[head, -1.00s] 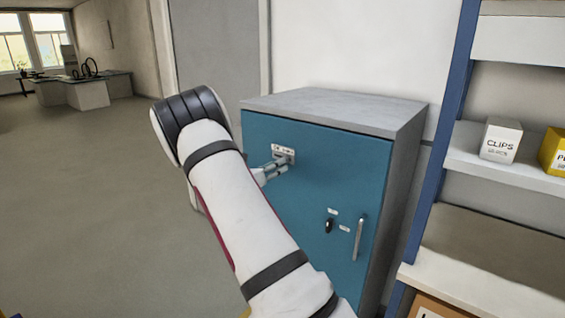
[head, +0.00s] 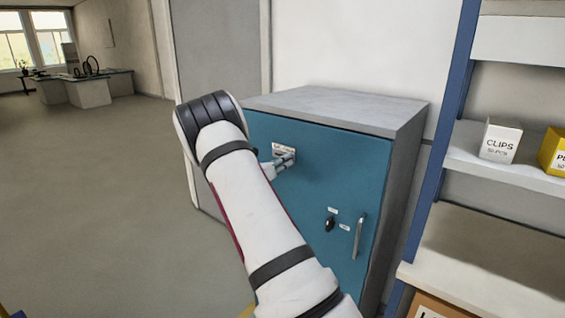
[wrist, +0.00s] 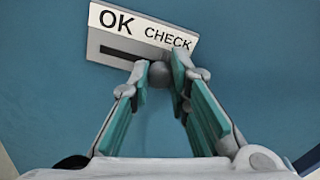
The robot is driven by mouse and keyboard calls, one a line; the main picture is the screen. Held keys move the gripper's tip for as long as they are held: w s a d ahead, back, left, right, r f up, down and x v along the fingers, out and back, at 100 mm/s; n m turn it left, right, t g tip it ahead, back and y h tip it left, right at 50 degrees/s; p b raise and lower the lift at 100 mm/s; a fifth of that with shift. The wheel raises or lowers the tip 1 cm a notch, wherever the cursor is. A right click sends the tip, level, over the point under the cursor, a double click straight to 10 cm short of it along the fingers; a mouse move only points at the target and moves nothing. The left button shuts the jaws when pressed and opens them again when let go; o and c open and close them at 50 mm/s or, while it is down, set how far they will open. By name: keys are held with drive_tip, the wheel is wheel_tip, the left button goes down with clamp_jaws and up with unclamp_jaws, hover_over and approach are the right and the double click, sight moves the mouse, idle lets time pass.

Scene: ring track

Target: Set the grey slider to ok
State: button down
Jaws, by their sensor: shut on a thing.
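The grey slider (wrist: 160,76) is a round knob on a small white plate (wrist: 108,45) with a dark slot. The plate reads OK at left and CHECK at right. Bare slot shows left of the knob, under OK; the slot's right part is hidden by a finger. My gripper (wrist: 162,84) is shut on the knob, a fingertip on each side. In the head view the plate (head: 279,149) sits high on the blue cabinet door (head: 330,170), and my gripper (head: 284,162) covers its lower right part. The knob is hidden there.
The door also has a black knob (head: 329,224) and a vertical handle (head: 359,237) lower down. A shelf with a clips box (head: 500,140) stands at the right. Open floor (head: 90,200) lies at the left.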

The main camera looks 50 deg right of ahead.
sight(277, 153)
drive_tip(key=w+b, duration=0.1)
drive_tip(key=w, duration=0.1)
drive_tip(key=w+b, duration=0.2)
drive_tip(key=shift+a+f, duration=0.15)
drive_tip(key=shift+a, duration=0.05)
drive_tip(key=shift+w+b, duration=0.65)
drive_tip(key=shift+r, duration=0.25)
drive_tip(key=shift+w+a, duration=0.1)
drive_tip(key=c, duration=1.5)
unclamp_jaws()
drive_tip(key=shift+a, duration=0.1)
drive_tip(key=a, duration=0.7)
drive_tip(key=s+a, duration=0.1)
drive_tip(key=a, duration=0.3)
drive_tip(key=shift+a, duration=0.35)
